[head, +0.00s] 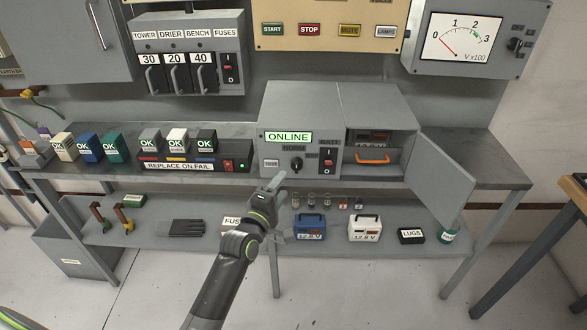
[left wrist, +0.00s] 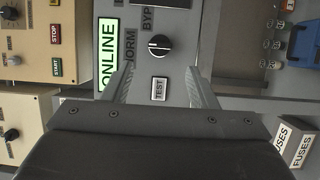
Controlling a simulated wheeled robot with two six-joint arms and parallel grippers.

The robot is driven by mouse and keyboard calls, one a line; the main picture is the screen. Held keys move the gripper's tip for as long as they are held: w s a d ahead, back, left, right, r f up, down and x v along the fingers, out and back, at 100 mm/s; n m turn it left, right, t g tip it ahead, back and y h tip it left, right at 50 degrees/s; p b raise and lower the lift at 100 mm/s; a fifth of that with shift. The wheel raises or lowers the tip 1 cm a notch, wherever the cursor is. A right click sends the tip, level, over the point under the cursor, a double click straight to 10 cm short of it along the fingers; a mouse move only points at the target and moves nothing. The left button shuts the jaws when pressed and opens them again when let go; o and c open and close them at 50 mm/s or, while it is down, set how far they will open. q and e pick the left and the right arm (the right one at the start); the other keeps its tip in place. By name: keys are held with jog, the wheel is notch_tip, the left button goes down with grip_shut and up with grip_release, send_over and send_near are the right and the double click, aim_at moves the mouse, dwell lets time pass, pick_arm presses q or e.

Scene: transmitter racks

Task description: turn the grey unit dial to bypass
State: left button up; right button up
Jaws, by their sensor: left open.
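The grey unit (head: 340,110) stands on the bench with a lit green ONLINE sign. In the left wrist view, turned sideways, the dial (left wrist: 159,45) has a white mark that appears to point toward NORM (left wrist: 130,45); the BYP label (left wrist: 147,16), partly cut off, is above. My left gripper (head: 276,184) is open and empty, just below and left of the dial, apart from it. My right gripper is out of view.
A red rocker switch (head: 327,160) sits right of the dial. The unit's right compartment, with an orange handle (head: 373,157), has its door (head: 442,178) swung open. Small meters, batteries and boxes stand on the shelf below. The bench (head: 480,150) is clear at far right.

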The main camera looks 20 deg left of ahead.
aim_at(295, 167)
pick_arm(q)
jog(key=w, duration=0.6)
jog(key=shift+w+d, duration=0.45)
jog(key=shift+w, duration=0.65)
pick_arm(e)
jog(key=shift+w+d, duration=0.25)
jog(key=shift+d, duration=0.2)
